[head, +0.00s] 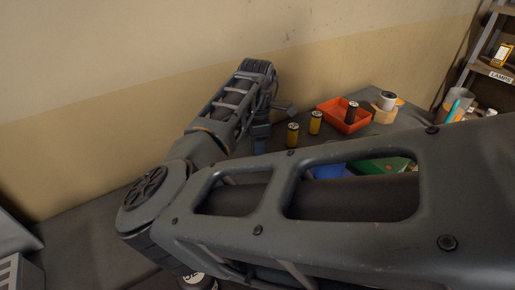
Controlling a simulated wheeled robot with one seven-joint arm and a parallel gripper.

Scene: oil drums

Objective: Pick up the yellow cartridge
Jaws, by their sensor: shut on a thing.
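Two yellow cartridges with dark ends stand upright on the dark table. The nearer yellow cartridge (292,135) is just right of my gripper, and the other yellow cartridge (315,122) is a little farther right, by the red tray. My gripper (261,145) points down at the table, left of both cartridges and apart from them in the picture. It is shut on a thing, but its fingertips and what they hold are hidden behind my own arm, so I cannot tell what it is.
A red tray (336,116) holds a dark cartridge (351,112). Behind it are a white-and-black roll (387,100) and a tan roll (383,115). Blue (330,171) and green (380,166) items show through my arm's openings. A shelf (492,72) labelled LAMPS stands at right. The wall is close behind.

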